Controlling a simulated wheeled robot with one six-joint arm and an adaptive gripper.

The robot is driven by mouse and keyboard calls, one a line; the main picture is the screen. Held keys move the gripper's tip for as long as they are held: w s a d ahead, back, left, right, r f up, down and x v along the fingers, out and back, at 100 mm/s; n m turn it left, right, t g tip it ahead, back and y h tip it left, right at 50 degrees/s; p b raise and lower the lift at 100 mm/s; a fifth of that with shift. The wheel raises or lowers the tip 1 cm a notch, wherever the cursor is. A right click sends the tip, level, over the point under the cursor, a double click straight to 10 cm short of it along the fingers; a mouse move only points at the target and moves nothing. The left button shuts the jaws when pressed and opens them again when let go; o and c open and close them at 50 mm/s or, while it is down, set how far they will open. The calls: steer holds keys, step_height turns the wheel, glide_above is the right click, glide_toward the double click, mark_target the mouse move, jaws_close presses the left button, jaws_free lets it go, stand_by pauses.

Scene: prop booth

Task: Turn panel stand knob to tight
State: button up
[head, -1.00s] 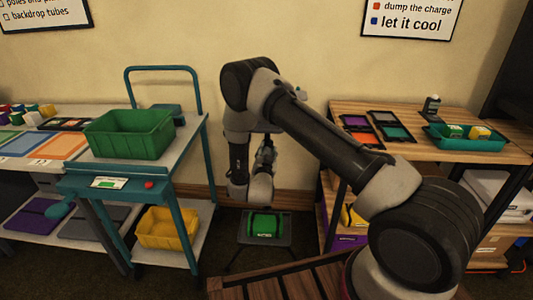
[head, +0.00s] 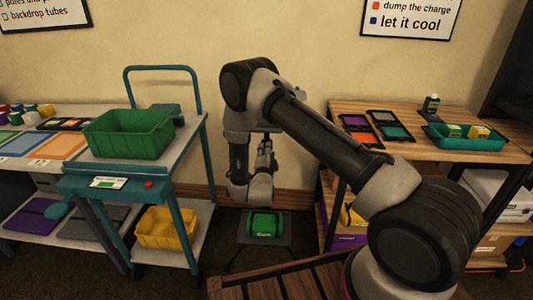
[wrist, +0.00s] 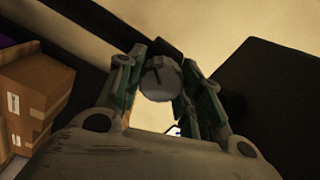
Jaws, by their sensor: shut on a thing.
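In the wrist view, a round grey knob (wrist: 160,80) with a dark line across its upper face sits between the two fingers of my gripper (wrist: 160,72). The fingers close on it from both sides. The line points roughly up in that picture. In the head view my gripper (head: 265,152) is a small dark shape behind my wrist, near the wall. My arm hides the knob there, and I cannot make out the panel stand. No tight or loose marking is readable.
A teal cart with a green bin (head: 130,134) and a yellow basket (head: 166,228) stands left. A green case (head: 264,224) rests on a low dark stand (head: 282,240) below my wrist. A wooden table (head: 385,110) with a teal tray (head: 465,140) is right. A cardboard box (wrist: 35,88) shows in the wrist view.

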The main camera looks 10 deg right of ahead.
steer(key=shift+m, duration=0.6)
steer(key=shift+f, duration=0.1)
steer(key=o, duration=1)
steer(key=shift+o, duration=0.2)
steer(key=v, duration=1.2)
